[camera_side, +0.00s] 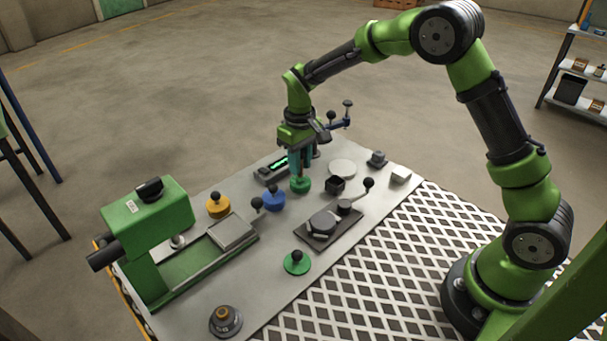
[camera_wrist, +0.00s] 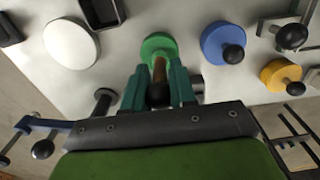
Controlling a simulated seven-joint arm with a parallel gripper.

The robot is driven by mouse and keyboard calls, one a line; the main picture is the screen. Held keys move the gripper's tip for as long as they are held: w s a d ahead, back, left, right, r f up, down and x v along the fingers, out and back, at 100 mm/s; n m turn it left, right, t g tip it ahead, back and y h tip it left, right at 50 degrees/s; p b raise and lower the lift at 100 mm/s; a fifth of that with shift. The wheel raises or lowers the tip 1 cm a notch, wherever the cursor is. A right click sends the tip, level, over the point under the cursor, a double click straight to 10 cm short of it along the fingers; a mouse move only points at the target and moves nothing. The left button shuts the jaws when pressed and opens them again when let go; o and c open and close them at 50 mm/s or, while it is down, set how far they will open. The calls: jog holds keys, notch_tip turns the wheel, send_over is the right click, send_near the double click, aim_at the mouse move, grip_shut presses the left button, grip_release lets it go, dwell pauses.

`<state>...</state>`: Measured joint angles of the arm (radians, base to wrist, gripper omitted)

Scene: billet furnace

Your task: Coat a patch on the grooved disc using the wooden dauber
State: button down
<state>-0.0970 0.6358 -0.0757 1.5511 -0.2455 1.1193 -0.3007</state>
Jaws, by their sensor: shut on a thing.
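My gripper (camera_side: 300,172) points down over the far part of the metal plate. In the wrist view its teal fingers (camera_wrist: 160,90) are shut on the wooden dauber (camera_wrist: 159,72), which shows as a brown handle with a dark round end. A green round piece (camera_wrist: 157,46) is at the handle's far end; it also shows below the fingers in the side view (camera_side: 300,186). I cannot tell whether it belongs to the dauber or lies under it. A pale disc (camera_side: 341,168) lies to the right of my gripper; I cannot make out grooves on any disc.
A dark lever fixture (camera_side: 327,228), a small black box (camera_side: 335,186), a green machine (camera_side: 155,235) and a blue stand (camera_side: 338,125) surround the work. The plate's front middle has free room.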

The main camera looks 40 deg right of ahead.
jog(key=shift+f, duration=0.1)
jog(key=shift+r, duration=3.55)
